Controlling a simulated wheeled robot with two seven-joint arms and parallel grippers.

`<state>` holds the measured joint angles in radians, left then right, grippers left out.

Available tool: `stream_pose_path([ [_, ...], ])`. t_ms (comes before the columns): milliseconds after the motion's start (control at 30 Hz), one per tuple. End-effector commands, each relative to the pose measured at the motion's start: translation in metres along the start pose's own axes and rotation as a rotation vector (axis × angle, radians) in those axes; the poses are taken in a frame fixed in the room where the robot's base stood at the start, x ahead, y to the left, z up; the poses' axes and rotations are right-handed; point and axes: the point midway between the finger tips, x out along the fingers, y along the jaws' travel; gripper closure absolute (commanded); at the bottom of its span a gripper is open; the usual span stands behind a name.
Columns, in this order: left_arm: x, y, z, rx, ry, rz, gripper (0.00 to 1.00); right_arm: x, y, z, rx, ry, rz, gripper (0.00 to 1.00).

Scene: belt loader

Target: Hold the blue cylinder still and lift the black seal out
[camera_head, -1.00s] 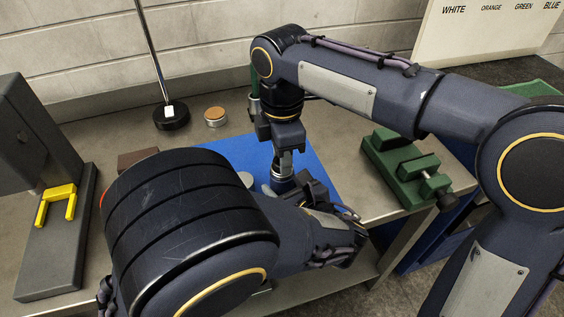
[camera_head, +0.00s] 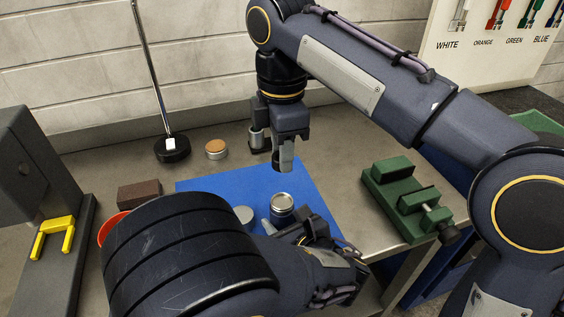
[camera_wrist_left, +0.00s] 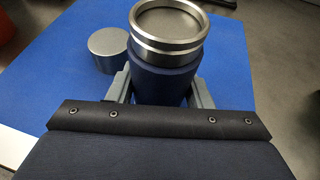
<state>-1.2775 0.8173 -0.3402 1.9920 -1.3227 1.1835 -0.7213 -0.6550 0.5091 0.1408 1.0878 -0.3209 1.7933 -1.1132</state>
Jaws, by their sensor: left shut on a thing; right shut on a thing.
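The blue cylinder (camera_wrist_left: 165,82) with its wide metal collar stands upright on the blue mat. In the left wrist view my left gripper (camera_wrist_left: 160,90) is shut around its body. In the head view the cylinder's metal top (camera_head: 281,201) shows beside my left arm, which hides much of that gripper. The top is a shallow round recess with a grey floor, and no black ring shows in it. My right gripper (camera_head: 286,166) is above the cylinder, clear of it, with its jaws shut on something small.
A grey round cap (camera_wrist_left: 108,50) stands beside the cylinder on the blue mat (camera_head: 205,188). A green vise (camera_head: 405,198) is at the right, a brown block (camera_head: 139,194) at the left. A cork-topped tin (camera_head: 216,149) and a black stand (camera_head: 172,149) are behind.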

Motion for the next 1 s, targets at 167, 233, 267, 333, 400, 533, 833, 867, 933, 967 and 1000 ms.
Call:
stream_pose_path([
  [167, 0.0, 0.0, 0.001, -0.001, -0.002, 0.0, 0.98, -0.002, 0.0, 0.0, -0.001, 0.0, -0.001, 0.91],
  [233, 0.0, 0.0, 0.001, -0.001, -0.002, 0.0, 0.98, -0.001, 0.0, 0.0, 0.0, 0.0, 0.0, 0.91],
  [267, 0.0, 0.0, 0.001, -0.001, -0.001, 0.0, 0.5, -0.001, 0.0, 0.0, 0.0, 0.0, 0.0, 0.91],
  [333, 0.0, 0.0, 0.001, -0.001, -0.001, 0.0, 0.41, -0.001, 0.0, 0.0, 0.0, 0.0, 0.0, 0.91],
  [400, 0.0, 0.0, 0.001, -0.001, -0.001, 0.0, 0.32, -0.001, 0.0, 0.0, 0.0, 0.0, 0.0, 0.91],
  [533, 0.0, 0.0, 0.0, -0.001, -0.001, 0.0, 0.29, -0.001, 0.0, 0.0, 0.0, 0.0, 0.0, 0.91],
  [833, -0.013, -0.001, 0.001, -0.001, -0.001, -0.003, 0.29, -0.001, 0.0, 0.0, 0.0, 0.0, 0.0, 0.91],
  [867, -0.017, -0.001, 0.001, -0.002, 0.0, -0.005, 0.29, -0.001, 0.0, 0.0, 0.0, 0.0, 0.0, 0.91],
  [933, -0.029, -0.001, 0.001, -0.002, 0.0, -0.004, 0.29, -0.001, 0.0, 0.0, 0.0, 0.0, 0.0, 0.91],
  [967, -0.035, -0.001, 0.0, -0.002, 0.0, -0.006, 0.29, -0.001, 0.0, 0.0, 0.0, 0.0, 0.0, 0.91],
  [1000, -0.042, -0.001, 0.0, -0.002, -0.001, -0.005, 0.29, -0.001, 0.0, 0.0, 0.0, 0.0, 0.0, 0.91],
])
